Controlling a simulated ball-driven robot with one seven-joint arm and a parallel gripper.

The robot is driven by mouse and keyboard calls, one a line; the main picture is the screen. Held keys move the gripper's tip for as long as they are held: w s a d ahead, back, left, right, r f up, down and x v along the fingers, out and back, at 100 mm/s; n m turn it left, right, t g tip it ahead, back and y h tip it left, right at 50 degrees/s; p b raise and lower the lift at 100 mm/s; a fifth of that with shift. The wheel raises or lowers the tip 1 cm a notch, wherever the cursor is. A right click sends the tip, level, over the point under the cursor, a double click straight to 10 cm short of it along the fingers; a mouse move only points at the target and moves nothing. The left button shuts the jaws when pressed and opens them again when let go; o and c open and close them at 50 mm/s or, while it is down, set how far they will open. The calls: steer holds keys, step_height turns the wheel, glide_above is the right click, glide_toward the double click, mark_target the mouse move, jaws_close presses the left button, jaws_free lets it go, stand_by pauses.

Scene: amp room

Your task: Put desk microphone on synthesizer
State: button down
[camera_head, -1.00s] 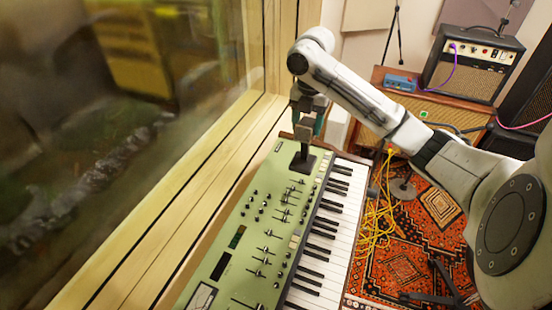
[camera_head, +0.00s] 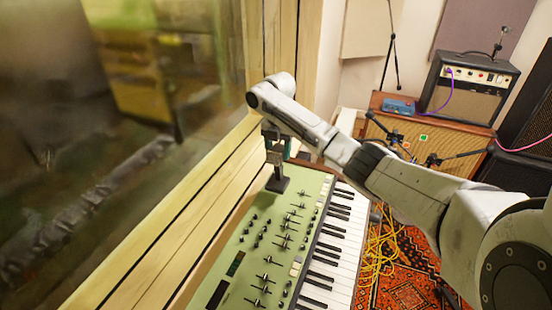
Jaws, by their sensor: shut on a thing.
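The desk microphone (camera_head: 277,184) is upright, with a dark square base and a grey upper part. Its base shows over the far left corner of the green synthesizer (camera_head: 270,222), close to the panel's window-side edge. I cannot tell whether the base touches the panel or hovers just above it. My gripper (camera_head: 275,153) points down from above and is shut on the microphone's upper part. My gripper's fingers hide part of the microphone's top. The synthesizer's white and black keys run along its right side.
A wooden window ledge (camera_head: 190,215) runs along the synthesizer's left side. The synthesizer's panel carries several knobs and sliders nearer me. An amplifier (camera_head: 468,92) stands on a wooden cabinet at the back right. Yellow cables (camera_head: 378,250) and a patterned rug lie on the floor.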

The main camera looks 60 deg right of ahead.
steer(key=shift+w+d+f, duration=0.3)
steer(key=shift+w+f, duration=0.2)
steer(key=shift+f, duration=0.2)
steer(key=shift+f+p, duration=0.55)
steer(key=shift+f, duration=0.95)
steer(key=shift+c, duration=1.8)
jaws_free()
steer(key=shift+f, duration=0.1)
step_height(320, 180, up, 12)
steer(key=shift+r+b, duration=0.2)
steer(key=shift+b, duration=0.9)
